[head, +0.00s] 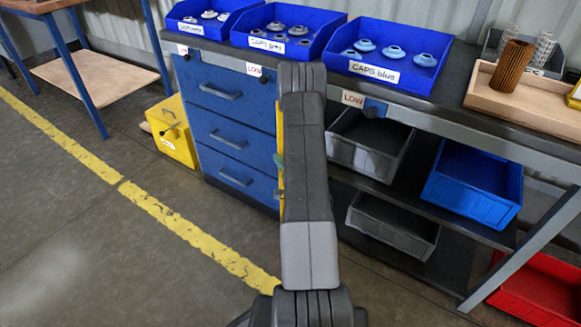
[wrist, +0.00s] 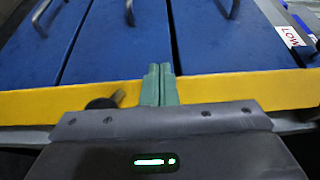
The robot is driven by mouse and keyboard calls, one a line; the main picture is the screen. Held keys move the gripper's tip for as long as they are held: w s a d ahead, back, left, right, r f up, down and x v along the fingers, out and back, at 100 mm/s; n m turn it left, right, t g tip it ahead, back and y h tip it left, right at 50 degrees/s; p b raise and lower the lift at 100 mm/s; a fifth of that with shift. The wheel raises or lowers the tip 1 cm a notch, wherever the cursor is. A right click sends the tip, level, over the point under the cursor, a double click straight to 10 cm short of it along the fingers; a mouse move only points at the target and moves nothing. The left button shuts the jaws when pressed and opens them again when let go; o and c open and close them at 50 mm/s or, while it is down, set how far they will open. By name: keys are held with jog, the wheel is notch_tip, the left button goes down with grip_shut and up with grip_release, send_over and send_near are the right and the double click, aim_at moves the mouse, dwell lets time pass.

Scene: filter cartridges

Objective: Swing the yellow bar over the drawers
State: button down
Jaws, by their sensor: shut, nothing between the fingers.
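The yellow bar (head: 281,130) stands upright along the right edge of the blue drawers (head: 222,130), partly hidden behind my arm in the head view. In the wrist view the yellow bar (wrist: 230,92) runs across the picture, with a dark round knob (wrist: 104,102) beside my fingers. The drawer fronts (wrist: 120,45) and their handles show beyond it. My gripper (wrist: 160,72) has green fingers shut together with nothing between them. The fingertips overlap the bar in the picture; I cannot tell whether they touch it. My gripper (head: 279,163) is mostly hidden by my arm in the head view.
Blue bins of caps (head: 385,66) stand on the bench top. Grey bins (head: 370,145) and a blue bin (head: 474,185) sit on the shelves to the right. A yellow box (head: 172,130) stands left of the drawers. The floor at front left is clear.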

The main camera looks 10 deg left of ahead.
jog(key=shift+b+x, duration=1.25)
jog(key=shift+x, duration=0.35)
jog(key=shift+w, duration=0.1)
dwell(0.5)
